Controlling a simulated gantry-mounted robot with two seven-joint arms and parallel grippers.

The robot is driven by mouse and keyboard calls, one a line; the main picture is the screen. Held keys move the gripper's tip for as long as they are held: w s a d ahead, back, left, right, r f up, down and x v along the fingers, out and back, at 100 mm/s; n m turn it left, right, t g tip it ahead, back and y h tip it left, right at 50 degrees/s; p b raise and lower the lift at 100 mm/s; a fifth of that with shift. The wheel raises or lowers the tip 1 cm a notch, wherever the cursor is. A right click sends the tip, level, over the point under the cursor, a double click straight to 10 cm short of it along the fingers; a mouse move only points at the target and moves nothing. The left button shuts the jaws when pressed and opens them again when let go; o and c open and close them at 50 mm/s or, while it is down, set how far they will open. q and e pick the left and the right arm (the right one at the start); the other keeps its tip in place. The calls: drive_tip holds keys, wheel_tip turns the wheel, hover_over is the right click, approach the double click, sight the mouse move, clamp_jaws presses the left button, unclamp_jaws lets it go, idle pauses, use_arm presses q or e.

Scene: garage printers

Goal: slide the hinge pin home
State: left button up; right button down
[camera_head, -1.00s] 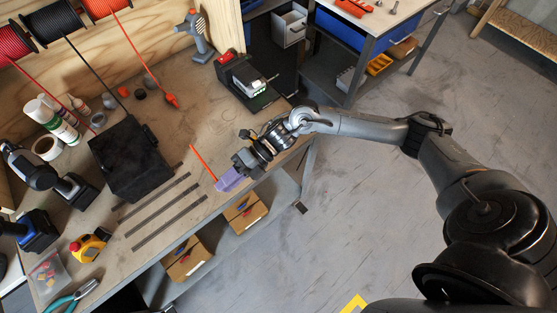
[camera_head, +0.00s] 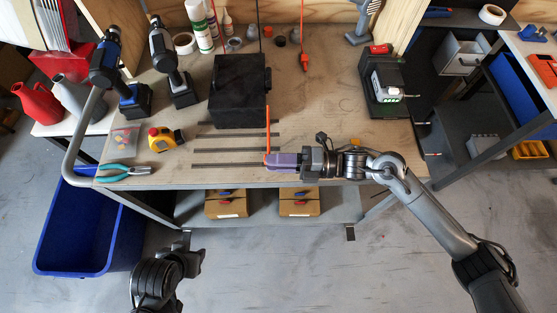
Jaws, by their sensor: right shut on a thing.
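A thin orange rod, which looks like the hinge pin (camera_head: 267,130), stands out from the tip of my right gripper (camera_head: 270,160). The gripper is shut on the rod's near end, with purple parts at its tip, above the bench's front edge. The rod's far end lies beside the right side of a black box (camera_head: 238,92), which has small fittings on that side. Whether rod and box touch I cannot tell. My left gripper (camera_head: 198,260) is low in front of the bench, away from the box; its jaws are not clear.
Dark strips (camera_head: 225,151) lie on the bench in front of the box. A yellow tape measure (camera_head: 162,138), pliers (camera_head: 125,172) and two drills stand left. A charger (camera_head: 385,88) stands right. A blue bin (camera_head: 85,235) is on the floor. Bench space right of the box is clear.

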drive_tip(key=shift+w+d+f+b, duration=0.1)
drive_tip(key=shift+w+f+b, duration=0.05)
drive_tip(key=shift+w+b, duration=2.15)
drive_tip(key=shift+w, duration=0.15)
drive_tip(key=shift+w+d+b, duration=0.1)
drive_tip(key=shift+w+b, duration=0.4)
drive_tip(key=shift+s, duration=0.2)
drive_tip(key=shift+w+b, duration=0.7)
drive_tip(key=shift+b, duration=0.15)
drive_tip(key=shift+w+b, duration=0.65)
